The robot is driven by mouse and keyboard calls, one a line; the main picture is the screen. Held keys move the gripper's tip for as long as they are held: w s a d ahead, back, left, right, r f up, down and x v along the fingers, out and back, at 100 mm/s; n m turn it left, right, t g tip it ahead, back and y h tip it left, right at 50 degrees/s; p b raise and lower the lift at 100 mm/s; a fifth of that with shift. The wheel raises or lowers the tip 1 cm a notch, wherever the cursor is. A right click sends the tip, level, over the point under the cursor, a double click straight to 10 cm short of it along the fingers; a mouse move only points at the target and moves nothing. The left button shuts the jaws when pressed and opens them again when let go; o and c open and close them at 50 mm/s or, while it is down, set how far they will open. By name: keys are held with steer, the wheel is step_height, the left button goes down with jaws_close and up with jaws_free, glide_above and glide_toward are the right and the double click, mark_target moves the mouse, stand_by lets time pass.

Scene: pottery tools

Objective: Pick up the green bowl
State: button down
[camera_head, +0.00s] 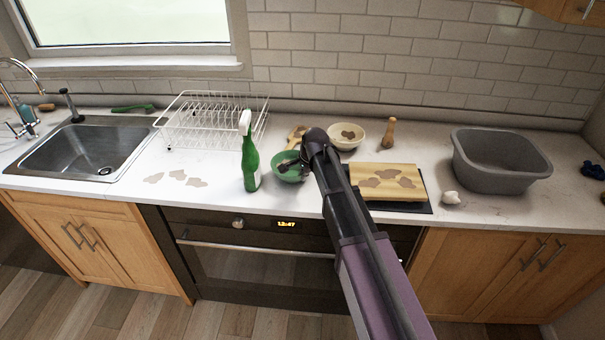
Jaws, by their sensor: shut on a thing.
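The green bowl (291,174) is on or just above the white countertop, in the middle of the view, right of a green spray bottle (250,158). My gripper (287,166) reaches the bowl from the right and is shut on it, at the upper part of the bowl. The dark wrist of my arm hides part of the bowl's right side. I cannot tell whether the bowl's base touches the counter.
A cream bowl (347,136) with brown stains stands behind my wrist. A stained wooden board (388,190) lies to the right, with a grey tub (500,182) beyond. A white dish rack (212,120) stands at left.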

steer(key=shift+r, duration=0.2)
step_height(320, 180, up, 4)
steer(key=p, duration=0.4)
steer(key=shift+f, duration=0.1)
steer(key=s+d+p, duration=0.1)
steer(key=s+d, duration=0.1)
steer(key=s, duration=1.3)
steer(key=shift+s+d+r, duration=0.35)
steer(key=shift+d+r, duration=0.05)
